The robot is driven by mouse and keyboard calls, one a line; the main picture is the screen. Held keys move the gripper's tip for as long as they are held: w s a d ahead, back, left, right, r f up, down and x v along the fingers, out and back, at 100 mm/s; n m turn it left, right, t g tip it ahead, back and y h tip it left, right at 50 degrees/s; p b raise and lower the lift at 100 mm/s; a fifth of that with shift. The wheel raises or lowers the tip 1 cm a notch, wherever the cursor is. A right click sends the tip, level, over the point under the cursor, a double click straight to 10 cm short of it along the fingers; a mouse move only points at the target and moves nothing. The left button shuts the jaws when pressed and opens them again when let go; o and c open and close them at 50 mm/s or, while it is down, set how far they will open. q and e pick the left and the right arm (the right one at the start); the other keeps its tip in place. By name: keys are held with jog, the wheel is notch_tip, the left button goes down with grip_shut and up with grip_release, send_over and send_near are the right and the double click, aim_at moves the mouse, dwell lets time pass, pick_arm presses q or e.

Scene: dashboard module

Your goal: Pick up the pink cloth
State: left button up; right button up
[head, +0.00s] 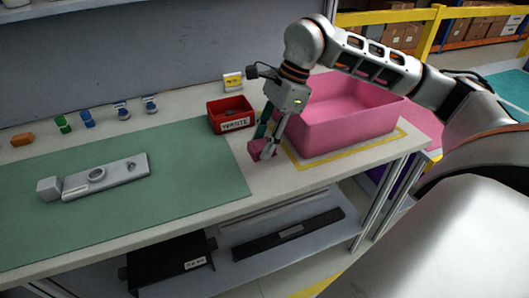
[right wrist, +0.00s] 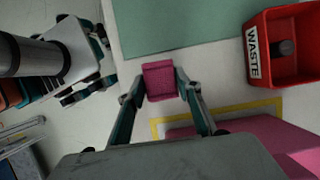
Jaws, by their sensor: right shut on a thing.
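The pink cloth (head: 255,149) shows as a small folded dark-pink block at the front of the table, between the green mat and the pink bin. My right gripper (head: 264,152) points down and is shut on it. In the right wrist view the cloth (right wrist: 159,80) sits between the two fingertips of my right gripper (right wrist: 159,86), one on each side. I cannot tell whether the cloth touches the table. What looks like my left gripper (right wrist: 92,65) shows at the left of the right wrist view, away from the cloth; its jaws are unclear.
A large pink bin (head: 345,133) stands inside yellow tape right of my gripper. A red WASTE box (head: 232,126) holding a dark item is behind. The green mat (head: 200,175) carries a grey module (head: 110,178). Small coloured parts (head: 87,119) line the back.

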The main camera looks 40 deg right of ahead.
aim_at(264, 143)
notch_tip(264, 143, up, 15)
jog(key=p, duration=0.2)
jog(key=shift+f, duration=0.15)
